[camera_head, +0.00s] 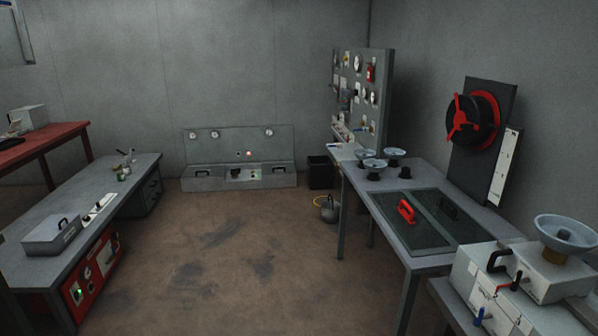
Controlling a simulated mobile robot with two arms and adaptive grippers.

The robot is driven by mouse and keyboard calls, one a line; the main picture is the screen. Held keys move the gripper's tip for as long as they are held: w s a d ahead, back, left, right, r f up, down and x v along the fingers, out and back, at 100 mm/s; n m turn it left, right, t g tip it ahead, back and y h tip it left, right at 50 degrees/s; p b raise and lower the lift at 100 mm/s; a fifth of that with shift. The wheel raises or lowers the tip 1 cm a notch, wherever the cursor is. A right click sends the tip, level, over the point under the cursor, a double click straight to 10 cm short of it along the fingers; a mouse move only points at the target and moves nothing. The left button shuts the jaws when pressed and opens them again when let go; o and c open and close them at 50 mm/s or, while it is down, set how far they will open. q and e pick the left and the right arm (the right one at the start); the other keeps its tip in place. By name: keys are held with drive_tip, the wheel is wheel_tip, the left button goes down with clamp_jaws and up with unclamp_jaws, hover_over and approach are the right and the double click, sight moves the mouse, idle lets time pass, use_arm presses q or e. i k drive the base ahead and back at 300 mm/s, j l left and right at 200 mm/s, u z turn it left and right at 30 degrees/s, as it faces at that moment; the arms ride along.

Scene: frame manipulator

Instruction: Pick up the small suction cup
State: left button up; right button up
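On the right-hand table, toward its far end, stand a few small pale dish-shaped pieces on dark stems. One is at the left (364,156), one is nearest (374,165), and one is at the right (395,154). A small dark piece (405,172) stands beside them. A larger pale dish (566,234) on a brownish base sits on the white unit at the lower right. I cannot tell which of these is the small suction cup. Neither of my grippers shows in the head view.
The right-hand grey table (455,262) has dark inset panels with a red handle (406,211). A tool board (362,95) stands behind it. A grey workbench (30,265) is at the left. The brown floor (240,270) between is open. A kettle-like pot (329,211) stands near the table leg.

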sight(374, 170)
drive_tip(key=i, duration=1.9)
